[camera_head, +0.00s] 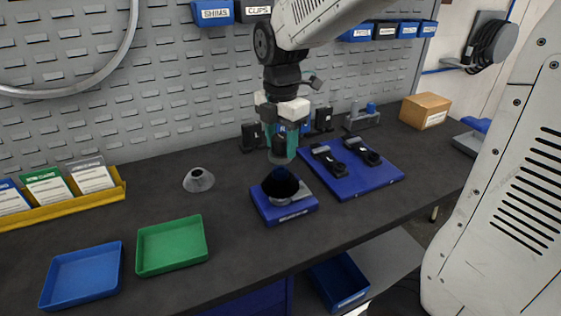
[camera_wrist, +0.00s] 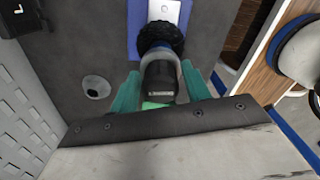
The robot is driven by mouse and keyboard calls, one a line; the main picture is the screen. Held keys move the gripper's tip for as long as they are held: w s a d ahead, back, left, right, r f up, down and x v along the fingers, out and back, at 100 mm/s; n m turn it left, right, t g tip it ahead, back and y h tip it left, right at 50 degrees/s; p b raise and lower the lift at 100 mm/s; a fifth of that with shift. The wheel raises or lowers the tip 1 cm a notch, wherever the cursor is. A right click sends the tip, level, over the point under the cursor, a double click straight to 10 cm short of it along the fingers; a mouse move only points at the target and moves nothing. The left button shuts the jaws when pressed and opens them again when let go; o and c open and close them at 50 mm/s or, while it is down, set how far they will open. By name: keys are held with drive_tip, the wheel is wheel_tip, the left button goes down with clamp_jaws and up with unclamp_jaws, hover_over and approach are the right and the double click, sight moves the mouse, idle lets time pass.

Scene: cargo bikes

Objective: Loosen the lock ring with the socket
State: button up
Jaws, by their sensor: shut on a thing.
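My gripper (camera_head: 281,150) points down over the bench, with its teal fingers shut on a dark, upright tool that I take to be the socket (camera_wrist: 160,80). In the wrist view the fingers (camera_wrist: 161,92) lie on both sides of the socket's dark end. A wide black, toothed-looking round part (camera_wrist: 161,36) shows beyond it. In the head view a black round part (camera_head: 281,186) sits below my gripper, over a blue fixture (camera_head: 288,215) with a pale metal plate. I cannot tell where the socket ends and the lock ring begins, or whether they touch.
A blue board (camera_head: 365,183) with black clamps lies to the right of the fixture. A grey cone (camera_head: 199,180), a green tray (camera_head: 172,246) and a blue tray (camera_head: 82,276) are to the left. A cardboard box (camera_head: 425,110) stands at the back right. The perforated wall rises behind.

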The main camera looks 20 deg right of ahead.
drive_tip(key=shift+r, duration=1.4)
